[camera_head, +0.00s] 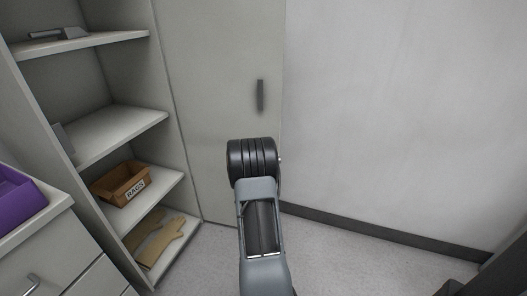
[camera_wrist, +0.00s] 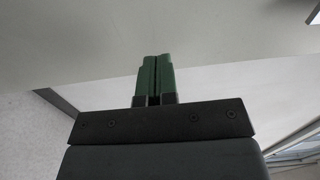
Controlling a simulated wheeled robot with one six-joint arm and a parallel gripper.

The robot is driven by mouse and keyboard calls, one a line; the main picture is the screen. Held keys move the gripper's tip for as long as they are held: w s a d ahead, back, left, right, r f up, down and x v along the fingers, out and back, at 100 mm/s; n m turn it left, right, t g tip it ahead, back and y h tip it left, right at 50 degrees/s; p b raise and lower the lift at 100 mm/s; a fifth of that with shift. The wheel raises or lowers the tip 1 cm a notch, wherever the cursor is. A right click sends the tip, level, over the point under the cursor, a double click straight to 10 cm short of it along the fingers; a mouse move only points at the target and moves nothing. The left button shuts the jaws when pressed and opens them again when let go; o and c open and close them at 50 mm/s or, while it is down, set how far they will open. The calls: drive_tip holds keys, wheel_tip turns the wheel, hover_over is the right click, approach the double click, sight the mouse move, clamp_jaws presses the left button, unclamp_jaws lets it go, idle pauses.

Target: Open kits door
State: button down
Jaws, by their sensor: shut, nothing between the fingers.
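The tall, pale grey cabinet door (camera_head: 212,75) stands shut at the centre of the head view. Its dark vertical handle (camera_head: 260,95) is near the door's right edge. My arm rises in front of the lower part of the door and hides some of it. My gripper (camera_wrist: 154,65) shows in the wrist view with its green fingers together and nothing between them. A plain pale surface fills the area beyond the fingertips. The fingers are hidden in the head view, so I cannot tell their exact distance from the handle.
Open shelves (camera_head: 120,128) stand left of the door, with a brown RAGS box (camera_head: 122,186) and tan gloves (camera_head: 166,242). A purple bin (camera_head: 16,202) sits on a drawer unit (camera_head: 65,250) at the left. A bare wall (camera_head: 400,110) and clear floor (camera_head: 350,262) lie to the right.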

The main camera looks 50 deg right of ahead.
drive_tip(key=s+v, duration=0.1)
drive_tip(key=v, duration=1.3)
drive_tip(key=shift+d+b, duration=0.2)
drive_tip(key=shift+b, duration=0.25)
drive_tip(key=w+a+r+n+t+y+p, duration=0.25)
drive_tip(key=a+r+n+y+p, duration=0.4)
drive_tip(key=a+r+n, duration=0.35)
drive_tip(key=w+a+r+n+t+y+p, duration=0.2)
drive_tip(key=w+a+r+n+y+p, duration=0.35)
drive_tip(key=a, duration=0.65)
drive_tip(key=s+a+r+n+g+y+p, duration=0.2)
drive_tip(key=s+a+r+n+g+p, duration=0.1)
drive_tip(key=s+a+r+n+p, duration=0.3)
drive_tip(key=s+a+r+n+g+y+p, duration=0.3)
drive_tip(key=s+a+r+n+p, duration=0.3)
drive_tip(key=s+n, duration=0.4)
drive_tip(key=s+a+g, duration=0.1)
drive_tip(key=s, duration=0.2)
drive_tip(key=shift+a+r, duration=0.2)
drive_tip(key=shift+a, duration=0.15)
drive_tip(key=shift+a+n, duration=0.15)
drive_tip(key=shift+n, duration=0.1)
